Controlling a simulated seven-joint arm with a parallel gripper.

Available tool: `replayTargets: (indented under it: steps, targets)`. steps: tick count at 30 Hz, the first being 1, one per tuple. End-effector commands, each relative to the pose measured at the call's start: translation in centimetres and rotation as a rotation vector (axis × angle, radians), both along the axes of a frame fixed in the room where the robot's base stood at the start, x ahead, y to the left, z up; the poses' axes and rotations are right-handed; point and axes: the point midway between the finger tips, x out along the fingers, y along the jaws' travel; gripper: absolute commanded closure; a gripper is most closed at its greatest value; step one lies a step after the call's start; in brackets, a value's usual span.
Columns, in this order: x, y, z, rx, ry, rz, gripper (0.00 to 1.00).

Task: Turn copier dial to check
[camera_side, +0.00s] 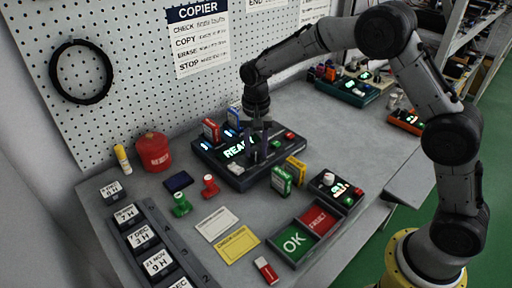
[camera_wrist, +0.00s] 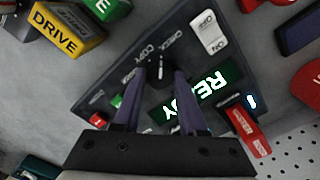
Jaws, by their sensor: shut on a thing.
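The copier (camera_side: 240,175) is a dark box on the bench, with a lit green READY screen (camera_wrist: 207,95). Its dial (camera_wrist: 160,72) is a dark knob with a small light mark, beside the printed words CHECK, COPY and another word that is hard to read. In the wrist view, CHECK is above the dial and COPY is above and left of it. My gripper (camera_wrist: 160,78) points down over the copier and is shut on the dial, one finger on each side. It also shows in the side view (camera_side: 258,138), where it hides the dial. I cannot tell which word the mark points to.
An ON/OFF rocker (camera_wrist: 208,32) and a red MASTER stick (camera_wrist: 250,132) are close to the dial. Green (camera_side: 281,180) and yellow (camera_side: 296,170) DRIVE sticks stand at the copier's front.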

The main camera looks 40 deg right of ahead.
Motion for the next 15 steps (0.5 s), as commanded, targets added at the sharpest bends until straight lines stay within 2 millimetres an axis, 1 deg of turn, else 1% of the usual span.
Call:
replayTargets:
  steps: [7, 8, 12, 13, 15]
  targets:
    - [0.09, -0.04, 0.19, 0.001, -0.004, -0.003, 1.00]
    - [0.09, -0.04, 0.19, 0.000, -0.004, -0.003, 0.57]
    - [0.07, -0.04, 0.15, 0.001, -0.004, -0.002, 0.32]
    - [0.06, -0.04, 0.13, 0.000, -0.003, -0.002, 0.29]
    - [0.06, -0.03, 0.10, 0.001, -0.002, -0.001, 0.29]
